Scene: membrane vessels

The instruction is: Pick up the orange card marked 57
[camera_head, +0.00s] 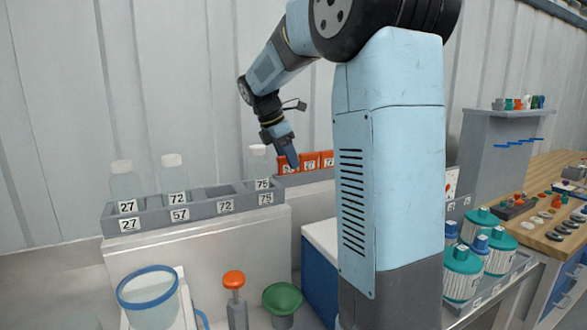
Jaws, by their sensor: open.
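Several orange cards stand in a row in a grey rack (318,174) on the ledge behind my arm. The left card (282,164) is partly covered by my gripper, and the middle card (310,161) and right card (327,158) stand beside it. Their white labels are too small to read surely, so I cannot tell which is marked 57. My gripper (292,162) is open, points down and overlaps the left card in the picture. Whether it touches the card cannot be told. My arm column hides the area right of the cards.
A grey tray (150,223) left of the cards holds clear bottles labelled 27, 72 and 75; its slots are labelled 27, 57, 72 and 75. Below are a blue-rimmed beaker (148,290), an orange-topped plunger (234,282) and a green funnel (282,298). Teal-lidded jars (463,272) stand at right.

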